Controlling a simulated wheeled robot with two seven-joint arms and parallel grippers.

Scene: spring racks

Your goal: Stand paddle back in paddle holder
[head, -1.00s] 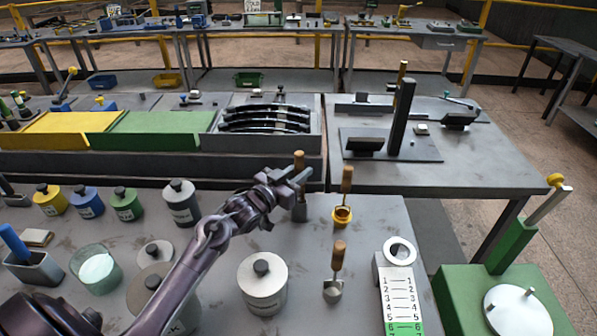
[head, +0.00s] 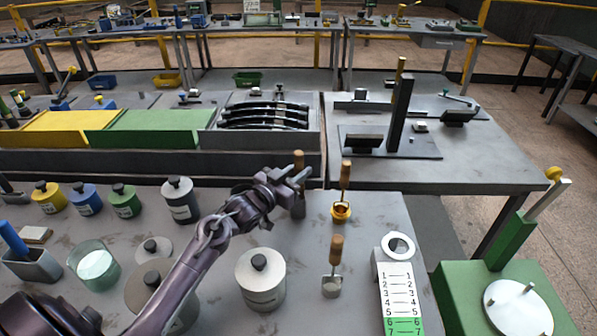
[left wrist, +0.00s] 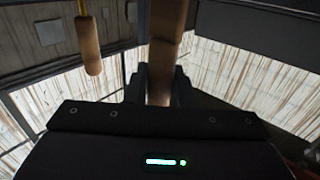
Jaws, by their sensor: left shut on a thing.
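My left gripper (head: 297,180) is shut on an upright wooden-handled tool, taken as the paddle. The paddle's handle top (head: 298,158) shows above the jaws, and a grey lower part (head: 298,207) shows below them. In the left wrist view the wooden handle (left wrist: 165,50) runs between the fingers. No separate paddle holder can be made out; the foot of the paddle is partly hidden by the gripper. My right gripper is not in view.
Just right stands a wooden-handled tool (head: 345,175) at a yellow cup (head: 341,212). Nearer is another handle (head: 336,249) over a square grey piece (head: 331,285). Lidded pots (head: 261,280) stand left, a numbered strip (head: 401,300) right. Bare table lies between.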

